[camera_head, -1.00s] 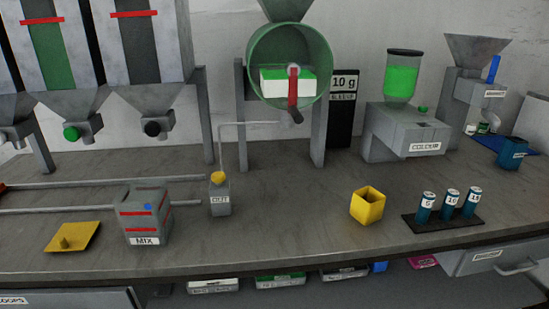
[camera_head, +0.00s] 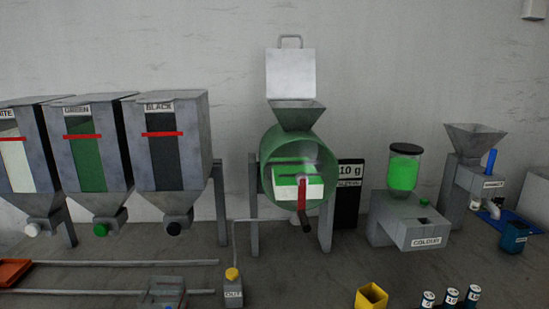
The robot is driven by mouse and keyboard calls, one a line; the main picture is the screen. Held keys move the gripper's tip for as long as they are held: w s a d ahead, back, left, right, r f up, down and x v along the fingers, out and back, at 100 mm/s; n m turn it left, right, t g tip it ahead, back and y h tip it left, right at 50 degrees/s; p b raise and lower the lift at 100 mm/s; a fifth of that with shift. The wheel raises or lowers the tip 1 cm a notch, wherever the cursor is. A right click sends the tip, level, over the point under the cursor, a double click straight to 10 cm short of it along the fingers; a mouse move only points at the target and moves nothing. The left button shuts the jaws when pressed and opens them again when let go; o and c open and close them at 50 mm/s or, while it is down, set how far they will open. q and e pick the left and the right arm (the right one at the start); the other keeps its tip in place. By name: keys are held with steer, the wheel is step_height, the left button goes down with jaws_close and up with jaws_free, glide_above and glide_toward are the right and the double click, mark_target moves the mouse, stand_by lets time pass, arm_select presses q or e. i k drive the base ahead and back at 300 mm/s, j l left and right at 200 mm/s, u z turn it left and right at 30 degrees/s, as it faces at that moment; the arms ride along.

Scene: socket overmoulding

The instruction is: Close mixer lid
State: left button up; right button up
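The mixer (camera_head: 270,165) is a green drum on grey legs at the back middle of the bench. A grey hopper (camera_head: 297,115) sits on top of the drum. The mixer lid (camera_head: 290,74), a pale grey plate with a handle loop at its top edge, stands upright behind the hopper, so the hopper is open. Neither of my grippers is in view.
Hoppers labelled green (camera_head: 90,150) and black (camera_head: 170,145) stand to the left, with another at the edge. A colour dispenser (camera_head: 405,215) and a funnel machine (camera_head: 470,165) stand to the right. A yellow cup (camera_head: 371,297) and several small bottles are in front.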

mark_target(291, 73)
steer(key=i+l+u, duration=0.2)
steer(key=u, duration=0.15)
steer(key=i+l+u, duration=0.15)
steer(key=l+u, duration=0.2)
steer(key=i+l+u, duration=0.15)
steer(key=l+u, duration=0.2)
